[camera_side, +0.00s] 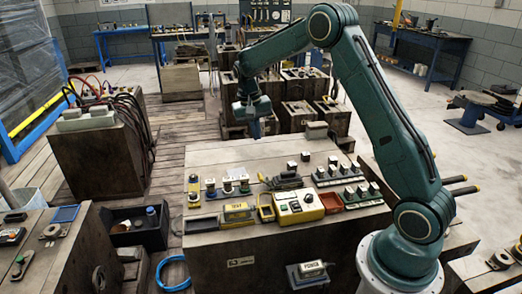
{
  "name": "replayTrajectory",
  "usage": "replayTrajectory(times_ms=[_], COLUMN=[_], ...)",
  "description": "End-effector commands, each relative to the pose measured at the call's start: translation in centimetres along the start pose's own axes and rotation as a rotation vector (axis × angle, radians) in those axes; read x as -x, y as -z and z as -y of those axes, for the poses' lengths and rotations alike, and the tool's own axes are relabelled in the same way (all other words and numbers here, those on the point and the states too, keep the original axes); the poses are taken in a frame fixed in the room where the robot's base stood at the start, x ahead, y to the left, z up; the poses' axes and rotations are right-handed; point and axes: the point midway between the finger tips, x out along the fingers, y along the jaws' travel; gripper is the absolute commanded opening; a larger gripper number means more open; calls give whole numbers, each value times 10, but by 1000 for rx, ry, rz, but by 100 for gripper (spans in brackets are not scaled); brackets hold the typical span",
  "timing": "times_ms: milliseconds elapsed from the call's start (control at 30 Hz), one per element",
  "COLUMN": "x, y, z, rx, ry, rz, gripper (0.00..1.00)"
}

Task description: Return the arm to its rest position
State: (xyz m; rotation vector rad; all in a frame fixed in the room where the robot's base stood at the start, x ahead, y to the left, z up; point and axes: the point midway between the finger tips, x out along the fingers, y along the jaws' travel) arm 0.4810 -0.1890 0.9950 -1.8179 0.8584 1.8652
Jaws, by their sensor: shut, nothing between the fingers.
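My gripper (254,128) hangs from the end of my teal arm, pointing down, above the far edge of the central wooden bench (210,258). It is shut and empty. It is clear of the tools and parts on the bench top. My arm rises from its base at the right and bends over the bench.
A yellow box (299,208) with knobs, a yellow tray (237,212) and several small fittings stand on the bench. A block with hoses (95,160) is at the left, a dark bin (138,228) at lower left. More wooden blocks (293,117) stand behind my gripper.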

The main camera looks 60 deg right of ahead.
Motion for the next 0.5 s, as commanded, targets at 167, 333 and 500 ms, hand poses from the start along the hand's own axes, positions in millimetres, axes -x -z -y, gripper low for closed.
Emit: replayTrajectory(times_ms=[167,333,500], x=[42,76,106], y=[-26,-54,-85], z=[0,-3,-7], rx=[62,124,187], ry=[33,65,96], rz=[-47,-91,-134], gripper=[0,0,0])
